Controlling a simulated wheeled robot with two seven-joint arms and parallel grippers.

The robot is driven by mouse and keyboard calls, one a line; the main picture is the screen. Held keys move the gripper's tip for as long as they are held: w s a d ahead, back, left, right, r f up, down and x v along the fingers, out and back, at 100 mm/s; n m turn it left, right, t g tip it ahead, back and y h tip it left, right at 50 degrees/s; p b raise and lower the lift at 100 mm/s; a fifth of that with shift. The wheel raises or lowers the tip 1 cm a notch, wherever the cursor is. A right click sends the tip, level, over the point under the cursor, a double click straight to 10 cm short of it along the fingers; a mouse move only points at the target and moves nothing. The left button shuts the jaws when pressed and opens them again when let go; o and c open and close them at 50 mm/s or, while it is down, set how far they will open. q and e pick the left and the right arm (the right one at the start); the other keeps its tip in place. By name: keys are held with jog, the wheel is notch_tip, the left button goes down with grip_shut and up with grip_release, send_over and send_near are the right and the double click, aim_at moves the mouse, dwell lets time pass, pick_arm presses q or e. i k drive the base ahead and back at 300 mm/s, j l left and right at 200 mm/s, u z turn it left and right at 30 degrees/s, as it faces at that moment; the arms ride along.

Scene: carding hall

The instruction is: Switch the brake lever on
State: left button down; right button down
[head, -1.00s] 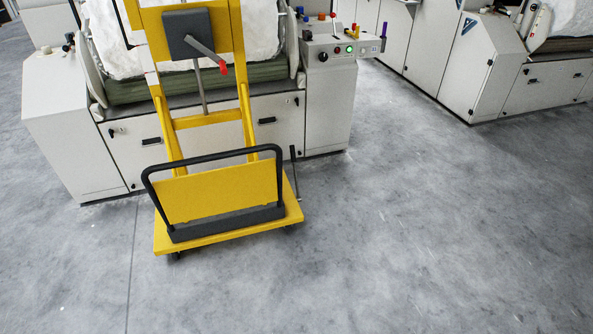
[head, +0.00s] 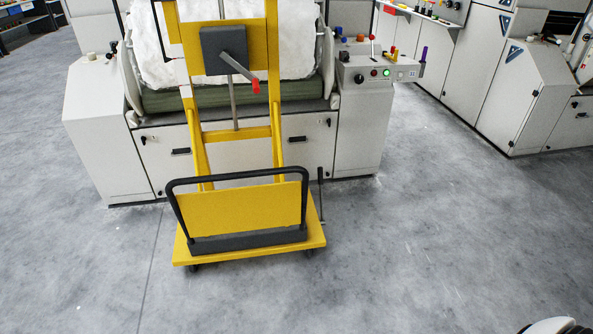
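A yellow lift trolley (head: 240,212) stands on the floor in front of a carding machine. A thin dark upright lever (head: 321,192) stands at the right side of its base; it looks like the brake lever, though no label shows. A grey crank arm with a red grip (head: 256,87) slants down to the right from a dark grey box (head: 224,51) on the trolley's mast. A small lever with a red knob (head: 372,38) stands on the machine's control box. Neither gripper is in view, and nothing is seen touching these levers.
The white carding machine (head: 108,135) stands close behind the trolley. A black push bar (head: 238,176) rises at the trolley's front. More white cabinets (head: 470,75) line the right. The grey floor (head: 420,255) is clear in front and to the right.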

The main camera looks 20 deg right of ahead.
aim_at(320, 169)
jog(key=i+l+u, duration=0.1)
jog(key=l, duration=0.35)
jog(key=i+l+u, duration=0.15)
jog(key=l, duration=0.35)
jog(key=i+l+u, duration=0.1)
jog(key=l, duration=0.4)
jog(key=i+l+u, duration=0.15)
jog(key=l, duration=0.35)
jog(key=i+l+u, duration=0.1)
jog(key=l, duration=0.45)
jog(key=i+l, duration=0.1)
jog(key=l, duration=0.6)
jog(key=i+l, duration=0.1)
jog(key=l, duration=1.3)
jog(key=i+u, duration=0.05)
jog(key=i, duration=0.05)
